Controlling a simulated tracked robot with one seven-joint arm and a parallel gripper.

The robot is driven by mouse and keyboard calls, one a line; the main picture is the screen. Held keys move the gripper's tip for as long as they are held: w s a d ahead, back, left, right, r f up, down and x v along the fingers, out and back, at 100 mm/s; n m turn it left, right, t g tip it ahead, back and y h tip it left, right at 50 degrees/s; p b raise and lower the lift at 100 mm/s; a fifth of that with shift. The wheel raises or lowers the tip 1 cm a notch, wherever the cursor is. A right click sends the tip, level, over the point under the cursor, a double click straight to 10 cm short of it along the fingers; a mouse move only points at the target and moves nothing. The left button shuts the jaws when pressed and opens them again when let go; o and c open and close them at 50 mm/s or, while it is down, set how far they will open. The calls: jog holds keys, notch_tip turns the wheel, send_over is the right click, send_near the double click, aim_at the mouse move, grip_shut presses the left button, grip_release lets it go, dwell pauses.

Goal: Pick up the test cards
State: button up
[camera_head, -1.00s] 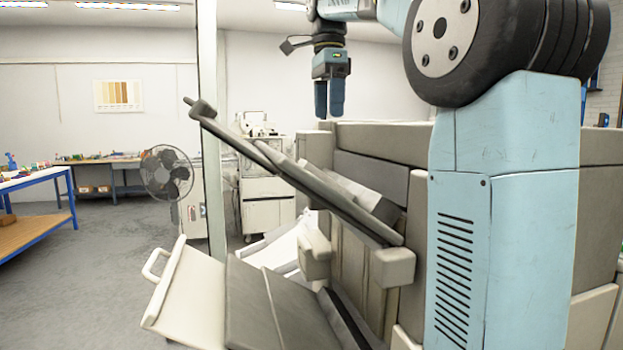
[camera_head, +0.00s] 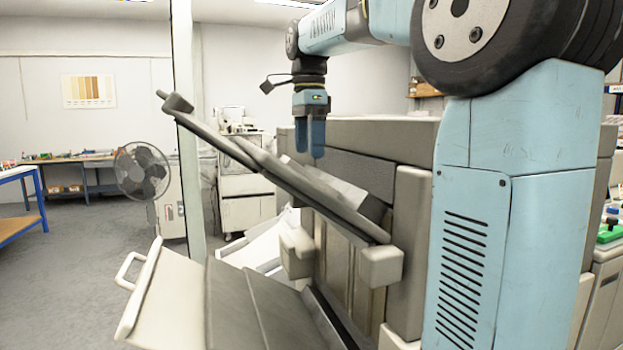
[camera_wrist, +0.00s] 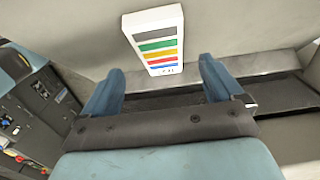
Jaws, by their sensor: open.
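The test cards (camera_wrist: 155,42) show in the wrist view as a white stack with black, green, orange, red and blue stripes. They lie on a pale machine surface, just beyond my fingertips and roughly centred between them. My gripper (camera_wrist: 160,80) is open, one blue finger on each side, with nothing between them. In the head view my gripper (camera_head: 310,150) points down above the beige machine (camera_head: 405,140), behind its tilted grey cover. The cards cannot be made out in the head view.
The tilted cover (camera_head: 270,165) and a white tray with a handle (camera_head: 160,295) stick out in front of the machine. A fan (camera_head: 142,170) stands at the left, near a workbench (camera_head: 85,158). A panel with switches (camera_wrist: 30,105) is at the left in the wrist view.

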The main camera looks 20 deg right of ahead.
aim_at(309, 177)
jog(key=shift+w+f, duration=0.1)
jog(key=shift+f, duration=2.2)
jog(key=shift+c, duration=0.2)
jog(key=c, duration=1.2)
jog(key=shift+r, duration=0.2)
